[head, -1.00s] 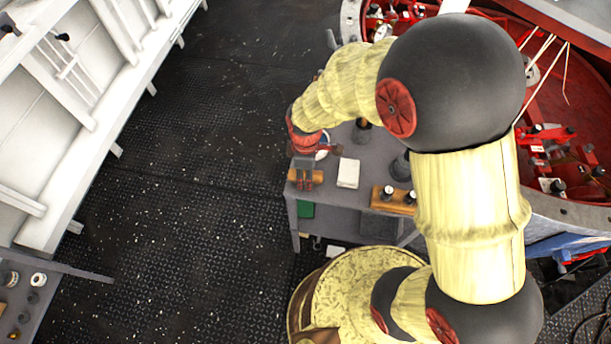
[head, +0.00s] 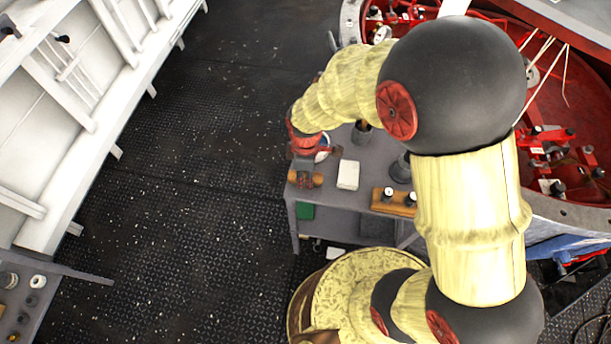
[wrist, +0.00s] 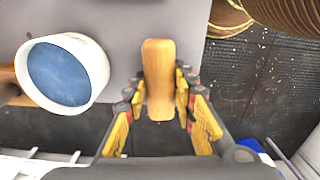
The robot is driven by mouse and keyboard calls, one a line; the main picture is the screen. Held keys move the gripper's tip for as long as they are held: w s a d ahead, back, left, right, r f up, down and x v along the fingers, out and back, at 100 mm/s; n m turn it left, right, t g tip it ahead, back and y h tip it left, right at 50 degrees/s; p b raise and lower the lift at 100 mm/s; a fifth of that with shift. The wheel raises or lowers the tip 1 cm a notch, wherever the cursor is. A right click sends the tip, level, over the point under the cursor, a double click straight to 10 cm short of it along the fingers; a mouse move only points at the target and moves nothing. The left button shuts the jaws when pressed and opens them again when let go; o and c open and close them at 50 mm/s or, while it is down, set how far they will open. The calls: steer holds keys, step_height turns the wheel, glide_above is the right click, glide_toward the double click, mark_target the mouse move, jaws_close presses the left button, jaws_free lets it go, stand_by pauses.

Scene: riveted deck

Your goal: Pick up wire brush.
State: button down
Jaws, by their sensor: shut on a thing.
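The wire brush (wrist: 158,62) shows in the wrist view as a light wooden, rounded bar, end toward me, between the fingers of my gripper (wrist: 161,88). The gripper is shut on it, with yellow and dark finger links on both sides. Bristles are not visible. In the head view, my gripper (head: 303,176) is at the left end of the grey bench (head: 335,207), and the brush's wood (head: 318,179) shows beside the fingers. Whether the brush still touches the bench is not clear.
A white round container with blue inside (wrist: 62,72) stands close left of the brush in the wrist view. A pale block (head: 348,174), a wooden stand with two gauges (head: 394,202) and a dark cup (head: 402,168) are on the bench. Open deck (head: 190,190) lies to the left.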

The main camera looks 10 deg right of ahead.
steer(key=shift+r, duration=0.75)
steer(key=s+d+r+p, duration=0.4)
steer(key=s+d+r, duration=0.5)
steer(key=s+r, duration=0.1)
steer(key=shift+s+r+p, duration=0.3)
steer(key=shift+s+r, duration=0.1)
steer(key=shift+r, duration=0.3)
steer(key=c, duration=2)
jaws_free()
steer(key=shift+w, duration=0.1)
steer(key=c, duration=0.5)
